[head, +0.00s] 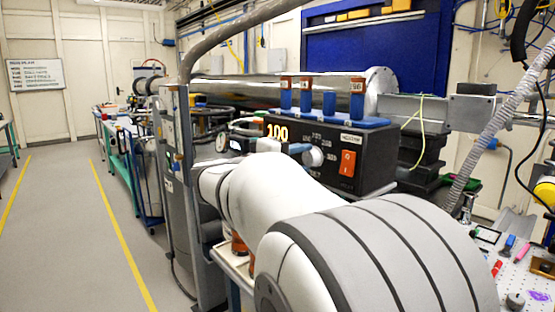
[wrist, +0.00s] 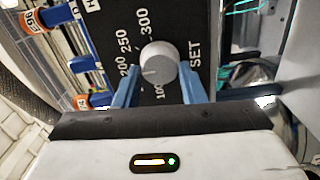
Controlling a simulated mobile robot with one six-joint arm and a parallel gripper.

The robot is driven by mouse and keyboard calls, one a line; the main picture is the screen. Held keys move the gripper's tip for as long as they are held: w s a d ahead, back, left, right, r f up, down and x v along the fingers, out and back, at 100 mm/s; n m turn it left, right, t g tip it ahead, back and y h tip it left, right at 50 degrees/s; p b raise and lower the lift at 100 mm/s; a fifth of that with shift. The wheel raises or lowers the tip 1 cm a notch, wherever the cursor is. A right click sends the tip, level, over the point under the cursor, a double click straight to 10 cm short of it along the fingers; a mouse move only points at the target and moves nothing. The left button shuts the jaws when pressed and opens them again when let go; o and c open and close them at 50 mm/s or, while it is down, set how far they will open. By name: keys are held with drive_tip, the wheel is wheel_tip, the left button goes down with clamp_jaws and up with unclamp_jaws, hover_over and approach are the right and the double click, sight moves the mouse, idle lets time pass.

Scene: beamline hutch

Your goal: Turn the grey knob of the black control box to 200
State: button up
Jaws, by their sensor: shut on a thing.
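A short white line on the knob points left and slightly down in the wrist view, on the side of the 200 label. My gripper (wrist: 160,72) has its blue fingers on either side of the knob and is shut on it. One finger hides part of the printed scale.
Blue and orange-capped vials (head: 329,104) stand in a blue rack on top of the box. A long metal tube (head: 245,88) runs behind it. A pegboard with small tools (head: 510,245) lies at the right. The floor aisle (head: 75,220) at left is clear.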

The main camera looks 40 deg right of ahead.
drive_tip(key=shift+r, duration=0.15)
drive_tip(key=o, duration=0.6)
drive_tip(key=shift+d, duration=0.1)
drive_tip(key=shift+c, duration=0.2)
drive_tip(key=shift+o, duration=0.9)
drive_tip(key=shift+d, duration=0.1)
drive_tip(key=shift+o, duration=1.3)
drive_tip(key=a, duration=0.7)
drive_tip(key=shift+s+a, duration=0.35)
drive_tip(key=shift+a, duration=0.05)
